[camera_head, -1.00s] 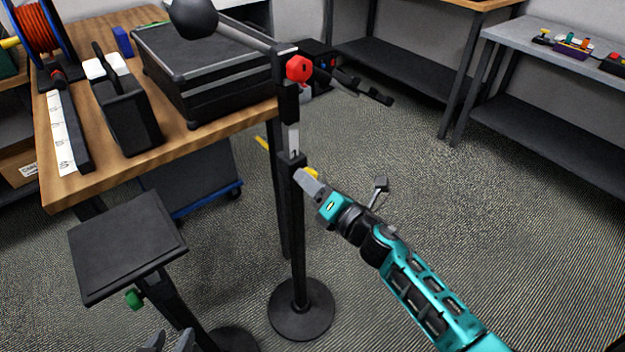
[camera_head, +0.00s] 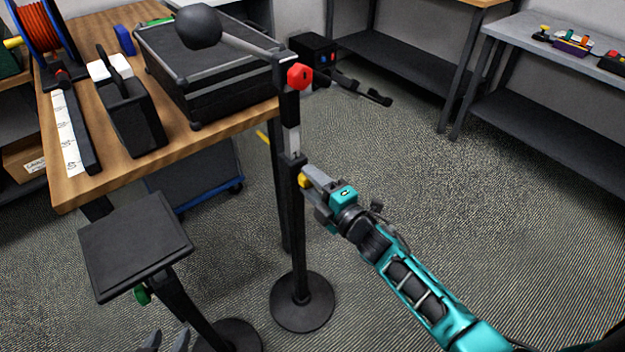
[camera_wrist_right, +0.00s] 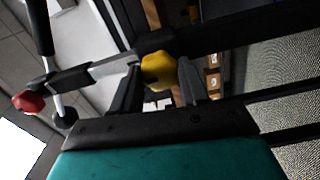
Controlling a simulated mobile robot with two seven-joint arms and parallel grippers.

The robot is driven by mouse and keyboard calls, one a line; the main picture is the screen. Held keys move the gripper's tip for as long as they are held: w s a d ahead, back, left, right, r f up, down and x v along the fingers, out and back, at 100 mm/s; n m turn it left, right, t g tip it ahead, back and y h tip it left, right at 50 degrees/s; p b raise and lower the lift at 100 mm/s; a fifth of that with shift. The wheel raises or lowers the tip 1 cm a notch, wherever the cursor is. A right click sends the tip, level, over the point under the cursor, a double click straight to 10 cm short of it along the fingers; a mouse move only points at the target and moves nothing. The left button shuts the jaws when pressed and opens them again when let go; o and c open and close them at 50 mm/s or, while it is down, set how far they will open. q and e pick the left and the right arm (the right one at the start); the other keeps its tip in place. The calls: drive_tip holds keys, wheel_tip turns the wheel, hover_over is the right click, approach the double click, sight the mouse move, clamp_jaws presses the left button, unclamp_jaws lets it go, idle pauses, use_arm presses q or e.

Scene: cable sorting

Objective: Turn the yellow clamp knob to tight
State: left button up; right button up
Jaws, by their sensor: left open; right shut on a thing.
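The yellow clamp knob (camera_head: 303,180) sits on the side of a black upright stand (camera_head: 299,235), below a pale inner tube. In the right wrist view the yellow knob (camera_wrist_right: 158,72) is between the two dark fingers. My right gripper (camera_head: 308,178) reaches it from the right and is shut on it; in the head view its fingers partly cover the knob. I cannot read from the frames how tight the clamp is. My left gripper (camera_head: 166,341) shows only its fingertips at the bottom edge, open and empty.
A red knob (camera_head: 299,76) joins a boom with a black ball (camera_head: 198,26) atop the stand. A platform stand (camera_head: 135,245) with a green knob (camera_head: 142,294) is at left. The wooden table (camera_head: 190,145) holds a black case and cable reel. Floor to the right is open.

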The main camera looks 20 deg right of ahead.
drive_tip(key=shift+m, duration=0.3)
idle(0.4)
drive_tip(key=o, duration=0.9)
drive_tip(key=shift+o, duration=0.8)
drive_tip(key=shift+s, duration=0.1)
drive_tip(key=p+v, duration=0.1)
drive_tip(key=v, duration=1.1)
drive_tip(key=shift+s+d, duration=0.2)
drive_tip(key=shift+s, duration=0.15)
